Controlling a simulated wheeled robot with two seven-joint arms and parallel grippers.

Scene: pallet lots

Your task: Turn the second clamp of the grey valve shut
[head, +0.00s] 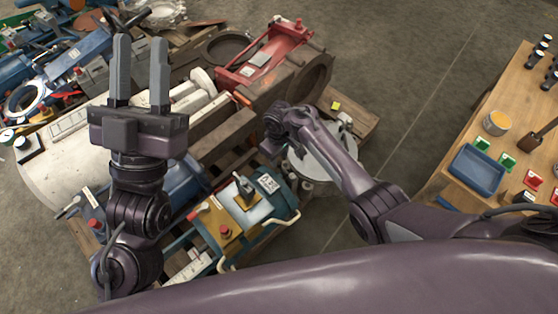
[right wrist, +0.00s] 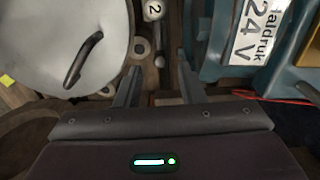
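The grey valve (head: 318,165) shows as a round grey disc on the pallet, partly covered by my right arm in the head view. In the right wrist view, the disc (right wrist: 45,45) fills the upper left and bears a dark curved handle (right wrist: 83,58). A white tag marked 2 (right wrist: 153,10) sits at the disc's right edge, with a small rounded metal end (right wrist: 159,61) below it. My right gripper (right wrist: 158,82) is open; these parts lie ahead, between its fingers in the picture. Contact cannot be told. My left gripper (head: 141,70) is open, empty and raised at the left.
A blue housing with a "24 V" label (right wrist: 255,30) stands close to the right of my right gripper. A red-topped assembly (head: 265,55) and a long white cylinder (head: 60,180) lie on the pallet. A wooden table (head: 450,165) with a blue tray stands at the right. Floor between is clear.

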